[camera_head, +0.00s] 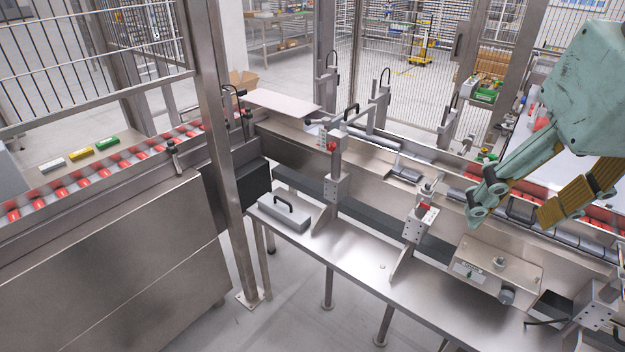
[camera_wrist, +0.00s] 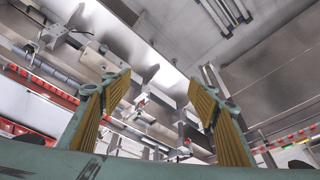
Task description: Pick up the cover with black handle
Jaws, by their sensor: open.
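The cover, a flat grey metal block (camera_head: 283,217) with a black arched handle (camera_head: 284,203), lies on the left end of the steel shelf in the head view. My gripper (camera_head: 514,208) is at the right of the head view, high over the right part of the machine and well apart from the cover. Its two green fingers with yellow pads are spread wide with nothing between them. In the wrist view my gripper (camera_wrist: 160,84) also shows open and empty. I cannot make out the cover for sure in the wrist view.
The steel shelf (camera_head: 345,250) is bare right of the cover. Upright brackets (camera_head: 334,193) stand behind it. A metal box with a knob (camera_head: 498,265) sits at the right. A steel post (camera_head: 215,130) rises left of the cover. A conveyor with red items (camera_head: 85,170) runs at the left.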

